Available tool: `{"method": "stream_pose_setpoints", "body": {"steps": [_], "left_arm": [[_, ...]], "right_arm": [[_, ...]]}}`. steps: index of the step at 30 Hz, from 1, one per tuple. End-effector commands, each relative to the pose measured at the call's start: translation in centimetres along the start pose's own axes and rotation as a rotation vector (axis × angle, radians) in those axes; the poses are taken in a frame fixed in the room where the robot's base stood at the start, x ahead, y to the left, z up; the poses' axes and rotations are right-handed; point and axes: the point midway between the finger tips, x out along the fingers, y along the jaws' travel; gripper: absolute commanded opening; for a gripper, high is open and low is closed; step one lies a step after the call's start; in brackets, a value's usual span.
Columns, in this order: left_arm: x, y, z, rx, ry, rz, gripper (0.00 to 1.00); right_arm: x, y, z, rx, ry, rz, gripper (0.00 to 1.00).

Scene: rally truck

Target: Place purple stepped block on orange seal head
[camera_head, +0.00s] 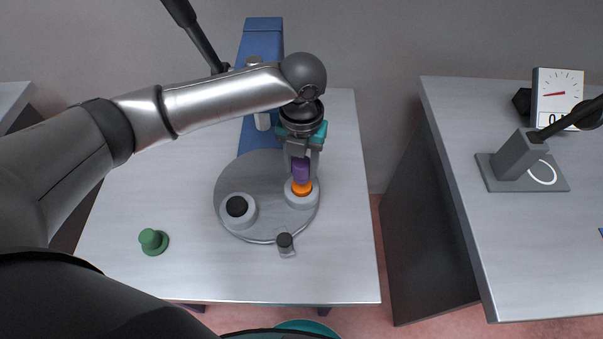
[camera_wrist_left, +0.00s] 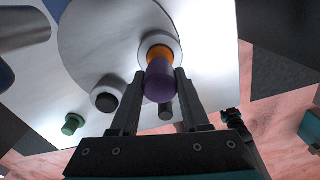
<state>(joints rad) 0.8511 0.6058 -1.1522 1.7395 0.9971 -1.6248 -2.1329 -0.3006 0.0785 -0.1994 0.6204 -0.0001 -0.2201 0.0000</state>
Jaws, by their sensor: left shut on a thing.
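The purple stepped block (camera_head: 300,170) is between the fingers of my left gripper (camera_head: 301,158), which is shut on it. In the left wrist view the purple block (camera_wrist_left: 160,84) sits between both fingertips (camera_wrist_left: 160,80). The orange seal head (camera_head: 302,188) is directly below the block, in a pale round holder on the grey disc. The orange piece also shows in the left wrist view (camera_wrist_left: 159,52), right behind the block. Whether block and orange piece touch or leave a small gap, I cannot tell. My right gripper is not in view.
The grey round disc (camera_head: 230,186) also carries a holder with a black piece (camera_head: 237,206). A small dark post (camera_head: 285,241) stands at its front edge. A green stepped piece (camera_head: 152,241) stands on the table (camera_head: 210,283). A blue column (camera_head: 262,42) rises behind. A dial gauge (camera_head: 556,92) is on the right table.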

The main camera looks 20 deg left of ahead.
Motion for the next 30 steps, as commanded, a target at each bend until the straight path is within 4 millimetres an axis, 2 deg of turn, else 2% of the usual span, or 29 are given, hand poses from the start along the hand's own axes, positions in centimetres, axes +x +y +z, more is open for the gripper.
{"method": "stream_pose_setpoints", "body": {"steps": [1, 6, 19, 20, 27, 30], "left_arm": [[1.0, 0.0, 0.0, 0.0, -0.001, 0.0, 0.0], [2.3, 0.0, 0.0, 0.0, -0.001, 0.0, 0.0], [2.5, 0.0, 0.0, 0.0, 0.0, -0.001, 0.0], [2.5, 0.0, 0.0, 0.0, 0.001, 0.0, 0.47], [2.5, 0.0, 0.0, 0.0, 0.0, 0.0, 0.74], [2.5, 0.0, 0.0, 0.0, 0.0, 0.0, 0.76]], "right_arm": [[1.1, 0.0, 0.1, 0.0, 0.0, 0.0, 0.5], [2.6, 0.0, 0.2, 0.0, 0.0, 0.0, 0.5], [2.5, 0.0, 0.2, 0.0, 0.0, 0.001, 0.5], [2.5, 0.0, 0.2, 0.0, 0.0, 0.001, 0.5], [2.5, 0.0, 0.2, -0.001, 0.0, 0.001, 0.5], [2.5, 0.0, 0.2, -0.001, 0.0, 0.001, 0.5]]}}
